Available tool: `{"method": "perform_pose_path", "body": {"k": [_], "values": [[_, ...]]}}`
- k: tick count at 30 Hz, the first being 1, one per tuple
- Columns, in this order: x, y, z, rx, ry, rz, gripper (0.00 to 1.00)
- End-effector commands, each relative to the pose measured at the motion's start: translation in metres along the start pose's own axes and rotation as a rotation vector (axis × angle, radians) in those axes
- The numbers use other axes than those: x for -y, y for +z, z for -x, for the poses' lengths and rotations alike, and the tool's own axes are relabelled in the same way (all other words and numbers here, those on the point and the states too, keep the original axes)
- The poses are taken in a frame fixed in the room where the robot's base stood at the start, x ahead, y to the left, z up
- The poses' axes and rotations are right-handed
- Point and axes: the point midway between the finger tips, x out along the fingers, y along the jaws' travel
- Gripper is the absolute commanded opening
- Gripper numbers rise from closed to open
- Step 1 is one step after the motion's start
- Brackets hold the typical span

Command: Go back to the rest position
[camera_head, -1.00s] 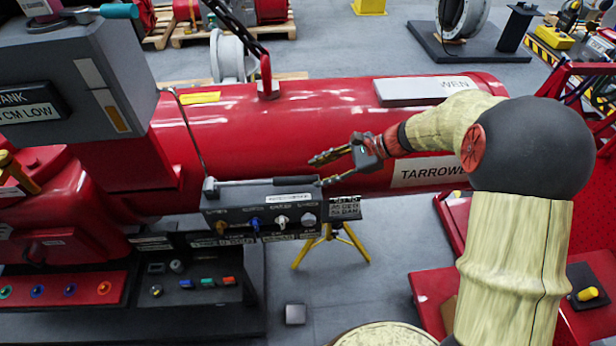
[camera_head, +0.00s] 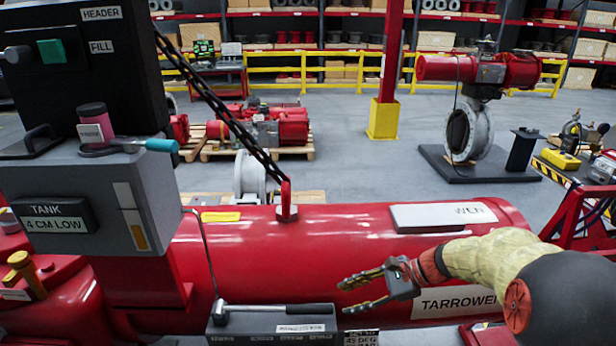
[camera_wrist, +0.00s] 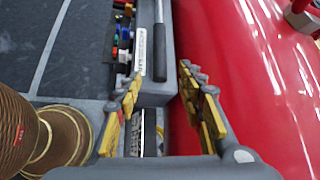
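My gripper (camera_head: 362,294) is open and empty in the head view. It hangs in front of the long red cylinder (camera_head: 330,235), with its fingers pointing left. It is above and to the right of the grey control box (camera_head: 270,325), which has a dark-handled lever lying along its top. In the wrist view my gripper (camera_wrist: 160,105) shows two yellow-edged fingers set wide apart with nothing held between them. The grey box (camera_wrist: 157,85) and its dark handle (camera_wrist: 159,50) lie beyond the fingers. The box's front is cut off in the head view.
A grey cabinet (camera_head: 150,200) with a tank label stands at the left. A chain (camera_head: 215,100) runs to a lifting eye on the cylinder. A red frame (camera_head: 575,205) is at the right. Open floor (camera_head: 345,165) lies behind the cylinder, before the yellow railing.

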Motion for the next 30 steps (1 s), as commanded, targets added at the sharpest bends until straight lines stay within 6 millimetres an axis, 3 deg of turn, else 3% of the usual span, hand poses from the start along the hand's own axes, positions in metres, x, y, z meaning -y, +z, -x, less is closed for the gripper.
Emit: {"method": "perform_pose_path", "body": {"k": [2,6,10,21,30], "values": [[-0.004,-0.008,-0.001,-0.028,0.012,0.058,0.39],[-0.046,-0.031,-0.005,-0.099,0.114,0.174,0.39],[-0.087,-0.033,0.012,-0.202,0.23,0.372,0.39],[-0.176,0.007,0.083,-0.515,0.541,1.05,0.39],[-0.218,0.054,0.125,-0.771,0.613,1.457,0.39]]}}
